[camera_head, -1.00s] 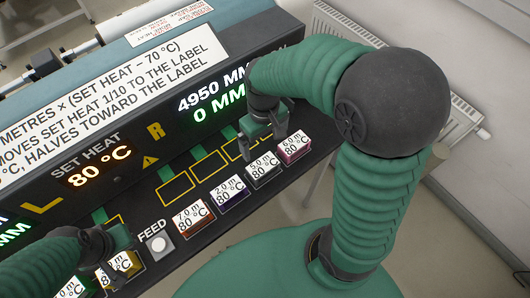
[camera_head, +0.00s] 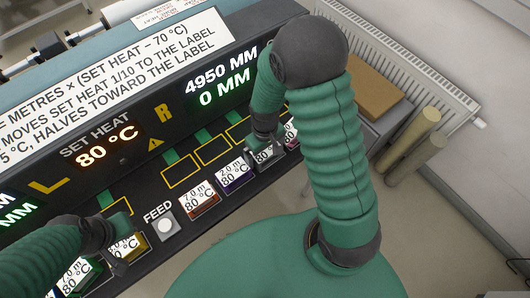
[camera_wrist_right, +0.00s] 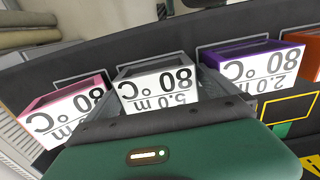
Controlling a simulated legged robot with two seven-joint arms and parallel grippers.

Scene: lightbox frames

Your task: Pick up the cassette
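Cassettes with white labels stand in a row on the dark console ledge. The grey-black 5.0 m cassette (camera_head: 265,154) is below my right gripper (camera_head: 265,140). In the right wrist view this cassette (camera_wrist_right: 157,80) sits between the two fingers (camera_wrist_right: 160,95), which straddle it and look open; whether they touch it is unclear. The pink 6.0 m cassette (camera_wrist_right: 65,105) and purple 2.0 m cassette (camera_wrist_right: 250,65) stand on either side. The brown-red 7.0 m cassette (camera_head: 200,198) is further left. My left gripper (camera_head: 122,258) is beside a yellow cassette (camera_head: 133,246); its finger opening is unclear.
A FEED button (camera_head: 165,224) lies between the two cassette groups. Empty yellow-outlined slots (camera_head: 183,170) lie behind the right row. The upright display panel (camera_head: 110,150) rises behind them, reading SET HEAT 80 °C, 4950 MM and 0 MM. A radiator (camera_head: 410,75) stands at the right wall.

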